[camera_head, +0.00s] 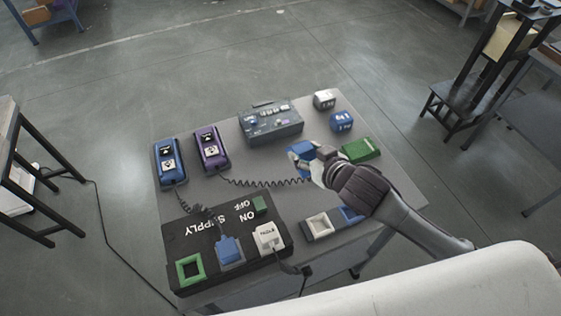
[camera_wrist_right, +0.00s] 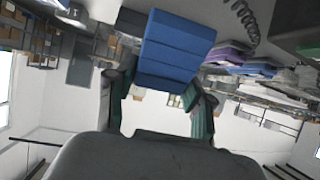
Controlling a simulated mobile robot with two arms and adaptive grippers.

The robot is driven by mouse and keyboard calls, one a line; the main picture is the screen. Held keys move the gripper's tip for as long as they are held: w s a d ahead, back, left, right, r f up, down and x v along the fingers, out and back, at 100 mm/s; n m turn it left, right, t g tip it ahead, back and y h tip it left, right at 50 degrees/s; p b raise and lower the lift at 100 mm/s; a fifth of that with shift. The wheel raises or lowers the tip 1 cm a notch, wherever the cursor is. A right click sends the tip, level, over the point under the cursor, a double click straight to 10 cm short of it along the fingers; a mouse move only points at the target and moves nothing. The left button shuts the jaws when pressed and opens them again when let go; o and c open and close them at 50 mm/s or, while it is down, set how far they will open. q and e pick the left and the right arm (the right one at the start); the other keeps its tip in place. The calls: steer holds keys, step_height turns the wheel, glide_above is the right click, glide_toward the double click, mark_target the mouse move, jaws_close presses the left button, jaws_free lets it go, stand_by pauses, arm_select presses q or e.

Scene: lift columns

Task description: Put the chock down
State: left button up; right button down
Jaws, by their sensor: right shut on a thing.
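My right gripper (camera_head: 304,160) reaches in from the lower right over the grey table (camera_head: 240,180). It is shut on a blue chock (camera_head: 300,148), which shows just beyond its fingertips. In the right wrist view the blue chock (camera_wrist_right: 172,50) sits between the two dark green fingers (camera_wrist_right: 160,95). I cannot tell whether the chock touches the table. A green block (camera_head: 361,150) lies right of the gripper. A white tray-like square (camera_head: 318,226) and a blue one (camera_head: 351,213) lie at the near edge, the blue one partly behind my arm. My left gripper is not in view.
A blue pendant (camera_head: 168,163) and a purple pendant (camera_head: 211,149) with coiled cords lie at left. A black supply board (camera_head: 200,236) with plugs fills the near left.

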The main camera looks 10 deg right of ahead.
steer(key=w+a+f, duration=0.2)
steer(key=a, duration=0.1)
steer(key=w+a+f, duration=0.1)
steer(key=a, duration=0.1)
steer(key=shift+w+a+f, duration=0.2)
steer(key=shift+w+f, duration=0.1)
steer(key=shift+w+a+f, duration=0.1)
steer(key=shift+a+f, duration=0.05)
step_height(320, 180, down, 3)
steer(key=shift+f+p, duration=0.15)
steer(key=shift+p, duration=0.3)
steer(key=shift+f, duration=0.3)
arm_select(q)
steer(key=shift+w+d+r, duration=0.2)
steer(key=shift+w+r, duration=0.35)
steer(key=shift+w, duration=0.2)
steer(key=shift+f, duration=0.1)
arm_select(e)
steer(key=shift+f, duration=0.15)
steer(key=shift+c, duration=2)
jaws_free()
